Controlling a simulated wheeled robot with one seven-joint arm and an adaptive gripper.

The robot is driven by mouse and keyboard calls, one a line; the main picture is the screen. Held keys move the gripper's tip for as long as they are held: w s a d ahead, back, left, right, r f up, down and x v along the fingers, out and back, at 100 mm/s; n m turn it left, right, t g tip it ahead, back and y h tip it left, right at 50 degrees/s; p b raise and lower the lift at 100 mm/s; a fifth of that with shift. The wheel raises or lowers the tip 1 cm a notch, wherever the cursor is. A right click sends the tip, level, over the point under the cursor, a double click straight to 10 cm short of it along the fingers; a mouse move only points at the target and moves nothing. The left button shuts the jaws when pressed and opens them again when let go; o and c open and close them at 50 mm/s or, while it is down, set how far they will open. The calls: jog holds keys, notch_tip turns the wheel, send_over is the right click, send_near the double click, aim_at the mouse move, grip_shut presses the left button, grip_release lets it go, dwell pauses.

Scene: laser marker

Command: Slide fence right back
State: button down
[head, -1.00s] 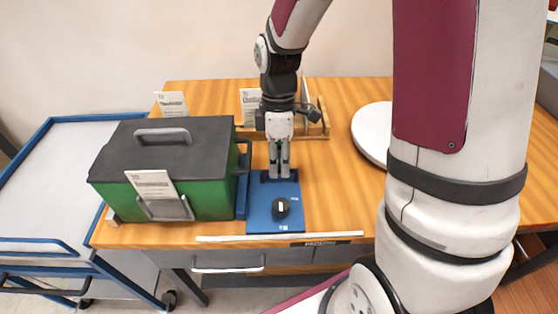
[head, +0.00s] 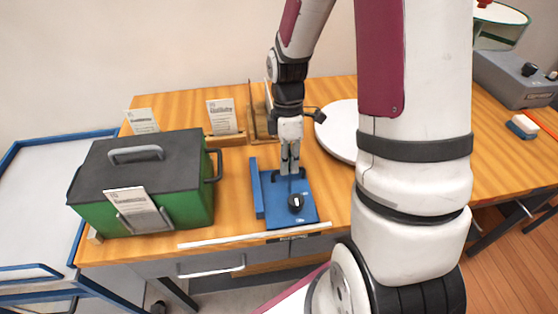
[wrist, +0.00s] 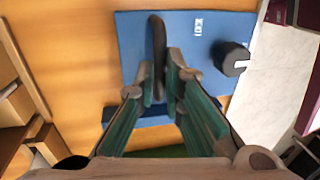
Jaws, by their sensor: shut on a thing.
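The fence appears to be the blue plate (head: 300,217) with a black knob (head: 296,203), lying flat near the table's front edge. A blue bar (head: 257,189) runs along its left side; I cannot tell if they are joined. My gripper (head: 290,168) points down at the plate's back part. In the wrist view, my gripper (wrist: 160,88) is shut on a dark handle (wrist: 158,35) on the plate (wrist: 190,30). The fingers hide part of the handle. The knob (wrist: 231,58) is to the right of the fingers there.
A green box with a dark lid (head: 185,205) stands left, with a clear gap to the bar. Wooden holders (head: 262,128) and a card (head: 222,115) stand behind. A white disc (head: 337,128) is close at right. A white strip (head: 230,238) lies along the front edge.

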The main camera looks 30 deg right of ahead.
jog(key=shift+s+d, duration=0.1)
jog(key=shift+d, duration=0.15)
jog(key=c, duration=1.7)
grip_release()
jog(key=shift+d, duration=0.1)
jog(key=shift+r, duration=0.15)
jog(key=r, duration=0.3)
jog(key=w+r, duration=0.1)
jog(key=r, duration=0.3)
jog(key=w+r, duration=0.1)
jog(key=r, duration=0.3)
jog(key=shift+d+r, duration=0.25)
jog(key=shift+d, duration=0.1)
